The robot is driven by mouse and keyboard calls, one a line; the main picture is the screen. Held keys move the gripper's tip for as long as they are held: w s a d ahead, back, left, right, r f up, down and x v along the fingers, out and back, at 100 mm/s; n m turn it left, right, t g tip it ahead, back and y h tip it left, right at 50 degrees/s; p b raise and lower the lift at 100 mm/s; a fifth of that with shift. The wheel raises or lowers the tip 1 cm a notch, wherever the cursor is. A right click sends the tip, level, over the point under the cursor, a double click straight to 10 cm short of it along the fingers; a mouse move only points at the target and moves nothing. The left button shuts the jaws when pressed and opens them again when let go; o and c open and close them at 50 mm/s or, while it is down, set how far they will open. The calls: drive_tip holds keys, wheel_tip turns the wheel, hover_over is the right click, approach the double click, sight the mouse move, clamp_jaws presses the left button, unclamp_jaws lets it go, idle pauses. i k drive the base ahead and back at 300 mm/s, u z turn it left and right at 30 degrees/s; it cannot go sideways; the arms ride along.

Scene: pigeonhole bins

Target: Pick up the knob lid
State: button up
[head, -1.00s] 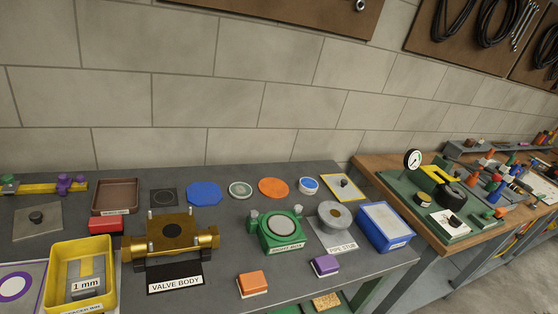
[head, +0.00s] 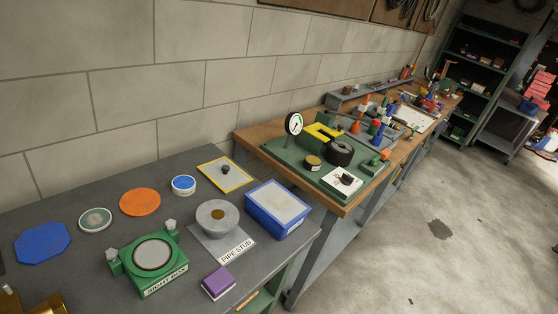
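A flat grey plate with a yellow border and a small dark knob (head: 225,173) lies at the back right of the grey bench in the head view. It looks like a knob lid, but I see no label on it. A small black knob also stands on a white block (head: 342,181) on the green board.
The grey bench (head: 60,200) holds a blue octagon (head: 42,242), an orange disc (head: 140,201), a green sight box (head: 152,262), a pipe stub (head: 217,218), a blue box (head: 277,209) and a purple block (head: 218,283). A wooden bench (head: 262,150) adjoins it; open floor (head: 450,210) lies right.

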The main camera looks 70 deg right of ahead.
sight(222, 172)
drive_tip(key=u, duration=0.3)
drive_tip(key=i, duration=0.1)
drive_tip(key=z, duration=1.8)
